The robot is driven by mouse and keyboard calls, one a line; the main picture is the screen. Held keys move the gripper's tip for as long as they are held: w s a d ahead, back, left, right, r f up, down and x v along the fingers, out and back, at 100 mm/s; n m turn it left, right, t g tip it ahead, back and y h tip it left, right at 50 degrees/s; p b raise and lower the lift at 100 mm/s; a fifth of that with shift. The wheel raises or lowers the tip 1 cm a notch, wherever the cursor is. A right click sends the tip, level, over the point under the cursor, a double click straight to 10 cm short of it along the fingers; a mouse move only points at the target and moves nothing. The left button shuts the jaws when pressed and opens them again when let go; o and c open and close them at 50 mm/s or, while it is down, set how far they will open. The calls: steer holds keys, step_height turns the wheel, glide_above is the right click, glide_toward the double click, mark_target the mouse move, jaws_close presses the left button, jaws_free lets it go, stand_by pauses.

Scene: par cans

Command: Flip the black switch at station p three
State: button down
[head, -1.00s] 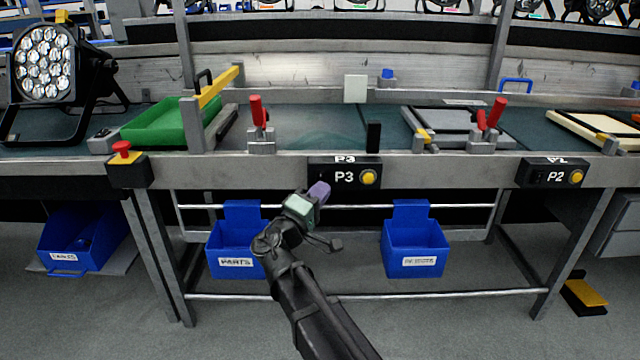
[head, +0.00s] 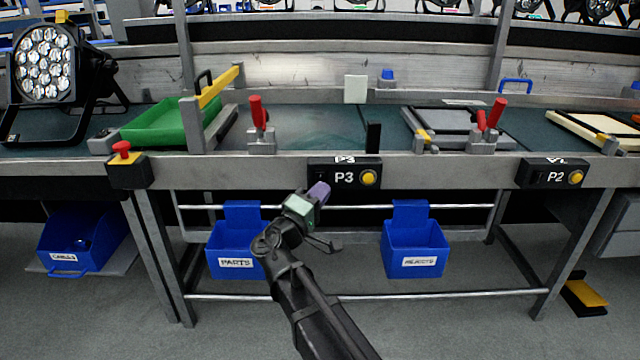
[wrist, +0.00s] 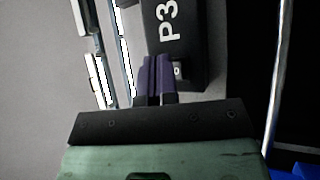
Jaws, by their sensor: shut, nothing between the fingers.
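The P3 station box (head: 345,173) is a black panel on the front rail of the bench, with a white P3 label and a yellow button (head: 368,178). In the wrist view the P3 box (wrist: 178,45) appears turned on its side. A small switch with a light plate (wrist: 180,70) sits at its lower end, just right of the fingertips. My gripper (head: 319,191) has purple fingers and is shut and empty at the box's lower left. The fingertips (wrist: 157,62) overlap the box's edge in the wrist view; I cannot tell if they touch it. The switch is hard to make out in the head view.
A red emergency button (head: 122,150) is at the left, and the P2 box (head: 552,173) at the right. Red-handled clamps (head: 258,115) stand on the bench edge. Blue bins (head: 415,245) hang below.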

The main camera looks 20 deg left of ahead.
steer(key=shift+w, duration=0.1)
stand_by(0.7)
steer(key=shift+w+a, duration=0.1)
steer(key=shift+w, duration=0.2)
steer(key=shift+w+a+f, duration=0.1)
steer(key=shift+w, duration=0.2)
stand_by(0.4)
steer(key=shift+s, duration=0.15)
steer(key=shift+s+d, duration=0.2)
steer(key=shift+s, duration=0.35)
steer(key=s, duration=0.1)
steer(key=s+d, duration=0.1)
steer(key=s, duration=0.1)
steer(key=s+r, duration=0.1)
steer(key=shift+s+d+p, duration=0.25)
steer(key=shift+s+p, duration=0.1)
steer(key=shift+s, duration=0.05)
